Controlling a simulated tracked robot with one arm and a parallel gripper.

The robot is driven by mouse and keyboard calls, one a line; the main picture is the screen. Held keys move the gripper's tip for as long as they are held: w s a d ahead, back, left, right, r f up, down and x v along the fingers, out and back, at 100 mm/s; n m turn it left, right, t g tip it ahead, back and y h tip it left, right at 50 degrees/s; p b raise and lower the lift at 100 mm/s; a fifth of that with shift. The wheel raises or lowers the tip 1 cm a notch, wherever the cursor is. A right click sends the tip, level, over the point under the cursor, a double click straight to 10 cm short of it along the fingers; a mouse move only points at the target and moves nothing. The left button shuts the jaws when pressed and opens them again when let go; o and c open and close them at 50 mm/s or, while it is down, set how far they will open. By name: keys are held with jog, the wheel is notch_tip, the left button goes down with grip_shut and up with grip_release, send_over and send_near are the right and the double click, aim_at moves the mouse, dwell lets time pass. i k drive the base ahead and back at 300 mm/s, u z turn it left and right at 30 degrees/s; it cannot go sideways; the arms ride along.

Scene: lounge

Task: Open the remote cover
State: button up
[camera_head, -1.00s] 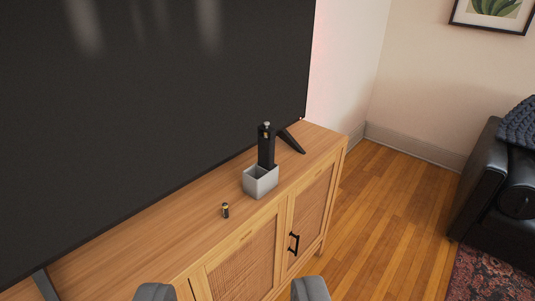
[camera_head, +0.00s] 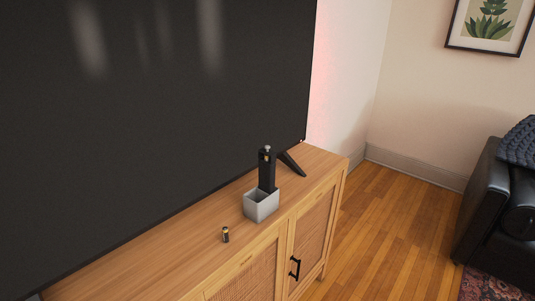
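A black remote (camera_head: 267,170) stands upright in a light grey holder (camera_head: 262,208) on the wooden cabinet. Near its top a small silver and copper-coloured part shows, perhaps a battery end. A small battery, black and gold (camera_head: 225,235), stands on the cabinet top in front and to the left of the holder. I cannot make out the remote's cover at this size. My gripper is out of the frame now.
The wooden cabinet (camera_head: 170,245) has rattan doors and a black handle (camera_head: 295,268). A large dark TV (camera_head: 150,110) stands behind the holder, its black foot (camera_head: 293,165) close by. A black leather sofa (camera_head: 485,210) is at right. Wooden floor (camera_head: 390,225) is open between.

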aim_at(266, 150)
jog(key=z, duration=0.45)
jog(key=i, duration=0.1)
jog(key=u, duration=2.9)
jog(key=k, duration=1.1)
jog(key=z, duration=1.6)
jog(key=i, duration=0.95)
